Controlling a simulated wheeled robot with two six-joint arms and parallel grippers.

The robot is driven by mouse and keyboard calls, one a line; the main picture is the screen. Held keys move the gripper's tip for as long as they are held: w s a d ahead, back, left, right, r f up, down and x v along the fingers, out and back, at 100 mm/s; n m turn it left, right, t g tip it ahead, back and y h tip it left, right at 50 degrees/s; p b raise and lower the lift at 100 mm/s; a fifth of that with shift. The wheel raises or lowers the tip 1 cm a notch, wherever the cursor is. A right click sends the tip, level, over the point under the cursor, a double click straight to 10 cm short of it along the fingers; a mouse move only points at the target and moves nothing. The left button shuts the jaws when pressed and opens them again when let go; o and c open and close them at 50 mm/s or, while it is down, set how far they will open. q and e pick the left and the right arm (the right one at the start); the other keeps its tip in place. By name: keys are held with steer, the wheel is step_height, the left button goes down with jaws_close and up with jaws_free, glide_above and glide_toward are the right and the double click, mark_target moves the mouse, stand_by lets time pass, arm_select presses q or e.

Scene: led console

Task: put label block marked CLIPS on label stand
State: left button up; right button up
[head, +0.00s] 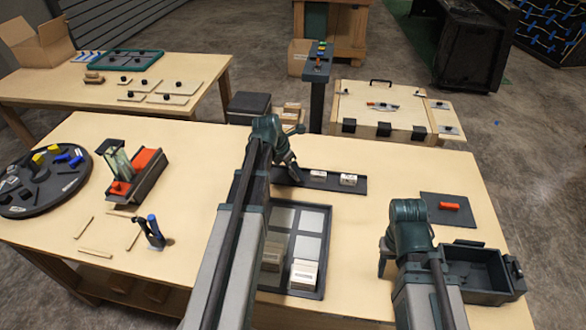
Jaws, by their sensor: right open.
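A long dark tray (332,187), which looks like the label stand, lies mid-table. Two small white blocks with dark marks sit on it, one left (318,175) and one right (348,180). Their lettering is too small to read, so I cannot tell which is marked CLIPS. My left gripper (293,172) is at the left end of this tray, pointing down. Its fingers are too small and partly hidden to judge. My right gripper (384,262) is open over the table, left of a dark open box, with nothing visible in it.
A dark compartment tray (325,225) with pale stacks is partly behind my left arm. A dark open box (470,270) and a mat with an orange piece (449,207) are at right. A red-and-black holder (148,165) and round tray (82,178) are left.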

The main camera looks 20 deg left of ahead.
arm_select(q)
steer(key=shift+o, duration=0.2)
steer(key=shift+r, duration=0.15)
arm_select(e)
steer(key=shift+r, duration=0.1)
arm_select(q)
steer(key=shift+s+r+p, duration=0.15)
steer(key=shift+r+p, duration=0.35)
steer(key=shift+p, duration=0.15)
arm_select(e)
steer(key=shift+r, duration=0.55)
arm_select(q)
steer(key=p+v, duration=1)
steer(key=v, duration=0.1)
arm_select(e)
step_height(320, 180, up, 10)
arm_select(q)
steer(key=shift+a, duration=0.1)
